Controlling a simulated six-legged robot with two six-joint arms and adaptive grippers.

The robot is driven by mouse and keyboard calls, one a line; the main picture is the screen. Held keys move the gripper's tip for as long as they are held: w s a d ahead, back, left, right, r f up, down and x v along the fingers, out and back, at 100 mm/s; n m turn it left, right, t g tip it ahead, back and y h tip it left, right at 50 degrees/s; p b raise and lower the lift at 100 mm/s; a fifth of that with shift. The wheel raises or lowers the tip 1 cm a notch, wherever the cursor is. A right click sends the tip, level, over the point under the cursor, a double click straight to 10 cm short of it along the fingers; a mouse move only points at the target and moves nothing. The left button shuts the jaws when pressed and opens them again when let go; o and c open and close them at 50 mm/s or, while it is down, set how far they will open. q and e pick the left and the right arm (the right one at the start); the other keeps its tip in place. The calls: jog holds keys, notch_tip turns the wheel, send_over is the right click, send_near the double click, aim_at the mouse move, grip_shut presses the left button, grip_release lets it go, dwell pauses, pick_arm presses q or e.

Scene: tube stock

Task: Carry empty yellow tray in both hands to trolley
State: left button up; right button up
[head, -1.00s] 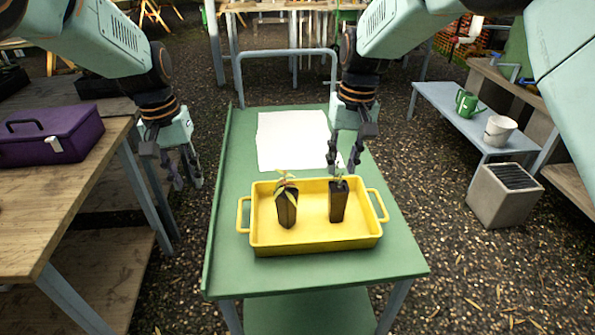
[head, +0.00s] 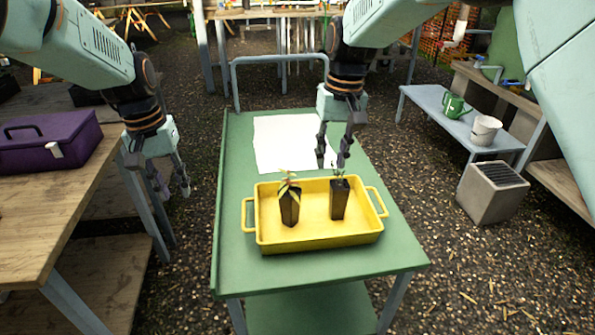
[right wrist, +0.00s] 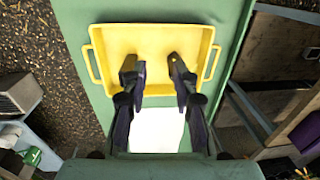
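The yellow tray (head: 320,238) rests on the green top of the trolley (head: 235,270), near its front end. The tray holds two dark pots with seedlings, a left pot (head: 289,207) and a right pot (head: 339,200), both upright. My right gripper (head: 332,163) is open and empty above the trolley, just behind the right pot. In the right wrist view its spread fingers (right wrist: 153,70) overlap the tray (right wrist: 200,40), and I cannot clearly make out the pots. My left gripper (head: 175,193) is open and empty, left of the trolley, clear of the tray.
A white sheet (head: 285,145) lies on the trolley behind the tray. A wooden bench (head: 60,205) with a purple toolbox (head: 45,142) stands at left. At right are a low bench with a green watering can (head: 455,106) and white bucket (head: 485,130), and a grey box (head: 492,193).

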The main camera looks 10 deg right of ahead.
notch_tip(320, 180, up, 9)
jog(key=d, duration=0.1)
jog(key=shift+d+r, duration=0.15)
jog(key=shift+d, duration=0.1)
jog(key=shift+a, duration=0.1)
